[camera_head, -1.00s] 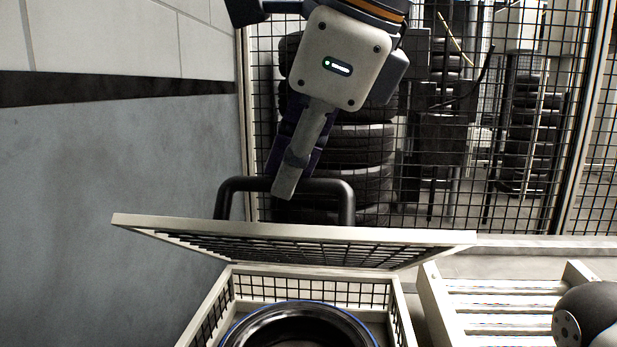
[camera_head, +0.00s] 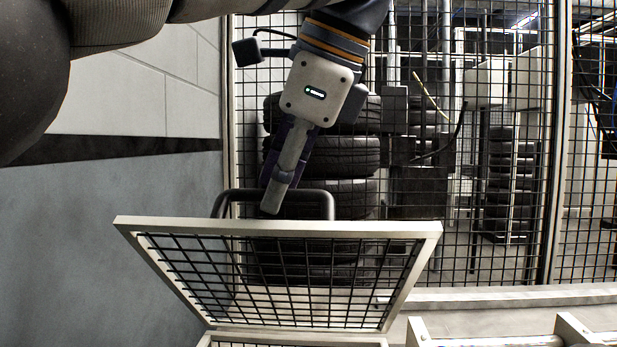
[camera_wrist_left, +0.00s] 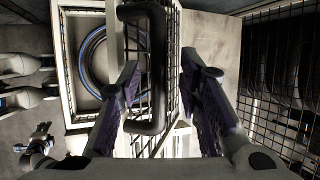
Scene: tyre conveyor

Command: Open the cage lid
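The cage lid (camera_head: 385,308) is a pale frame with black wire mesh. It stands raised and tilted at the back edge of the cage (camera_head: 290,341), of which only a rim shows at the bottom of the head view. The lid's black handle (camera_head: 326,203) rises behind its upper edge. My left gripper (camera_head: 270,208) is at the handle. In the left wrist view its fingers (camera_wrist_left: 160,85) are apart, with the handle (camera_wrist_left: 156,70) between them, nearer the left finger. The gripper is not closed on it.
A tyre (camera_wrist_left: 90,60) lies in the cage in the left wrist view. A wire fence (camera_head: 470,220) with stacked tyres (camera_head: 345,155) stands behind the lid. A roller conveyor (camera_head: 490,340) is at the lower right. A grey wall (camera_head: 110,240) is on the left.

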